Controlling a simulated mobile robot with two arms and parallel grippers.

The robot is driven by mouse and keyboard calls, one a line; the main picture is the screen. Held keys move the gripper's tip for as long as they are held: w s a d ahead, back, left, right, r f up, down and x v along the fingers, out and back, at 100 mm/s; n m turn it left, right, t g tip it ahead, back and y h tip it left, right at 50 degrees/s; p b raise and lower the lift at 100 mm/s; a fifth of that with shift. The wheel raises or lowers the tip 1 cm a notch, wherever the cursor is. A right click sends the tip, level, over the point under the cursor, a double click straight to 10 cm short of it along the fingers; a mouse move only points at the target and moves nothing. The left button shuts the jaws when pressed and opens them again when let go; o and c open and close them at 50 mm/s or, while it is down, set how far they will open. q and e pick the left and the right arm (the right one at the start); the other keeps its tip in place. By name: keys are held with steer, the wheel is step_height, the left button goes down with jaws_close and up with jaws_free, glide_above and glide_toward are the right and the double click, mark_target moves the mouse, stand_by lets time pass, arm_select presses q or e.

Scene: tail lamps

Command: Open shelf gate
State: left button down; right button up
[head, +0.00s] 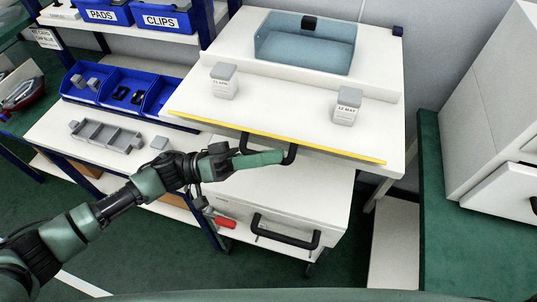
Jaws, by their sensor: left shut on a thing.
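The shelf gate shows as a white front panel with a yellow edge strip (340,153) along the front of the white shelf unit. A black bar handle (291,153) sits under the strip. My left gripper (268,158) reaches in from the left and is shut on this handle. Its green fingers hide part of the handle. Two small grey-lidded containers with labels, one on the left (224,82) and one on the right (347,106), stand on the white surface behind the strip. My right gripper is not in view.
A blue-grey tray (306,45) stands at the back of the top. Below the gate is a white drawer with a black handle (285,231). Blue bins (132,92) and a grey divided tray (105,136) are to the left. A green surface (450,230) lies right.

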arm_select(q)
steer(key=shift+w+d+f+m+g+b, duration=0.1)
steer(key=shift+f+m+g+b, duration=0.5)
steer(key=shift+m+b, duration=0.85)
steer(key=shift+w+a+f+m+g+b, duration=0.1)
steer(key=shift+f+m+g+b, duration=0.15)
steer(key=shift+m+g+b, duration=0.9)
steer(key=shift+w+d+f+m+g+b, duration=0.1)
steer(key=shift+f+m+g+b, duration=0.3)
steer(key=shift+m+b, duration=1.4)
steer(key=c, duration=1.5)
jaws_free()
